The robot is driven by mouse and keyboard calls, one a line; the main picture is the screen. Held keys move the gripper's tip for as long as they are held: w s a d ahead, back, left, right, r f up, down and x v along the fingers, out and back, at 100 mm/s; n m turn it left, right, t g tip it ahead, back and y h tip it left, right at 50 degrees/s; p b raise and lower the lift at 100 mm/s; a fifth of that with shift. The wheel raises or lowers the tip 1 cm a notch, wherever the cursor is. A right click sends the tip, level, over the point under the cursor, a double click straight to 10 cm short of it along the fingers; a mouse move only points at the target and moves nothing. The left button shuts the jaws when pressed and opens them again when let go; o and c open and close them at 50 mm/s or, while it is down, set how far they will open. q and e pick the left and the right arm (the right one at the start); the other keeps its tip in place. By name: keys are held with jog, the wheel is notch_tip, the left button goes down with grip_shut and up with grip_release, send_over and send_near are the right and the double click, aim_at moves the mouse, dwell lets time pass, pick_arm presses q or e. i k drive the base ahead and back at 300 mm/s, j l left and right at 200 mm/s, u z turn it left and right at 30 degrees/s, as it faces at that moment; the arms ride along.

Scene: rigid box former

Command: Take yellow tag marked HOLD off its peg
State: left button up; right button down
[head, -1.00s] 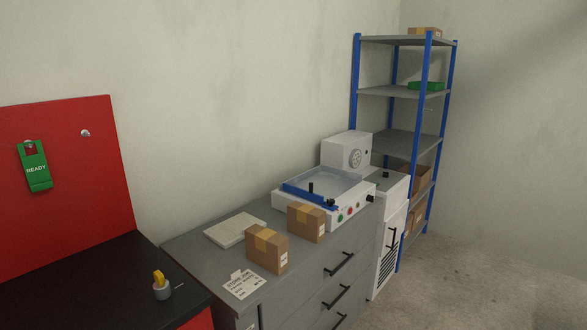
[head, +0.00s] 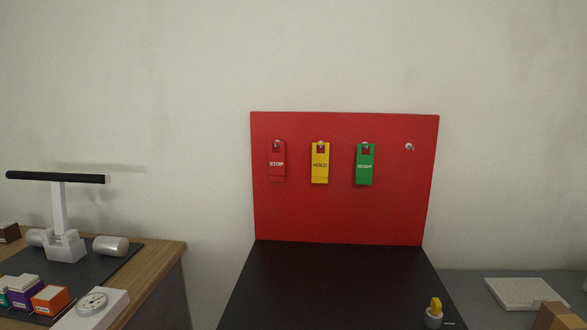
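The yellow tag marked HOLD (head: 320,166) hangs on its peg on the red board (head: 345,217), near the middle of the head view. The red STOP tag (head: 277,163) hangs to its left and the green READY tag (head: 365,168) to its right. A bare peg (head: 409,147) sticks out at the board's right side. Neither of my grippers shows in the view.
A black bench top (head: 335,285) lies below the board, with a tape dispenser-like item (head: 433,315) at its front right. A grey cabinet (head: 480,285) with a pale slab (head: 525,293) stands at right.

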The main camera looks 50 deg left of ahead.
aim_at(320, 161)
jog(key=u, duration=1.35)
